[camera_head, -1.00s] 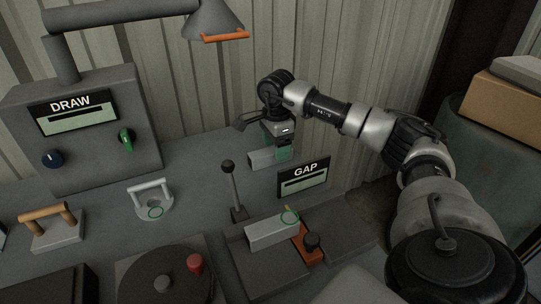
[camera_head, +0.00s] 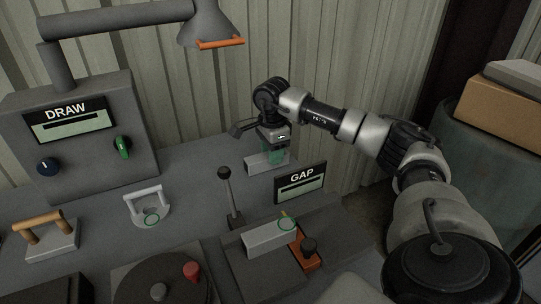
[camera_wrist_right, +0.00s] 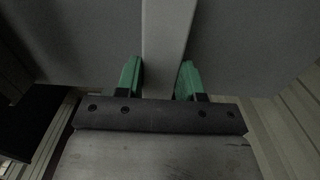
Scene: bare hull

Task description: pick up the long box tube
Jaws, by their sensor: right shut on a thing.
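A light grey box tube (camera_head: 259,164) is at the back of the grey bench, left of the GAP sign. My right gripper (camera_head: 276,156) reaches it from above, with green fingers around it. In the right wrist view the tube (camera_wrist_right: 166,45) runs between the two green fingers of my right gripper (camera_wrist_right: 160,78), which is shut on it. I cannot tell whether the tube touches the bench. A second light grey box tube (camera_head: 268,238) lies near the front, in front of the GAP sign. My left gripper is not in view.
A black-knobbed lever (camera_head: 228,195) stands left of the gripper, and the GAP sign (camera_head: 301,180) to its right. A DRAW console (camera_head: 85,150), a white handle (camera_head: 147,203) and a turntable (camera_head: 150,283) are further left. A corrugated wall (camera_head: 340,60) rises close behind.

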